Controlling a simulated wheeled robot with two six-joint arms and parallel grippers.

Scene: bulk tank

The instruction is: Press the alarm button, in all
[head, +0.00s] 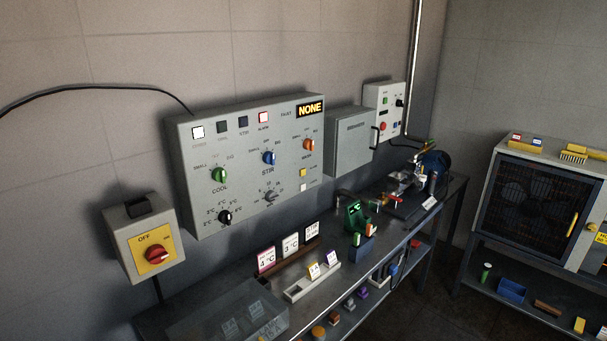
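A grey control panel (240,205) hangs on the wall left of centre. Its top row has a lit white lamp (198,132), two dark lamps and a red lit lamp (264,118) whose small label seems to read alarm. A yellow square button (303,173) and a white square button (303,187) sit at its lower right; their labels are too small to read. The display (310,110) reads NONE beside the word fault. Green, blue, orange, black and grey knobs are on its face. Neither of my grippers is in view.
A yellow-faced switch box with a red knob (156,256) hangs left. A closed grey cabinet (350,143) and a small button box (385,95) are right of the panel. Below, a metal bench holds number cards, a green device (353,213) and a pump. A caged unit (530,205) stands right.

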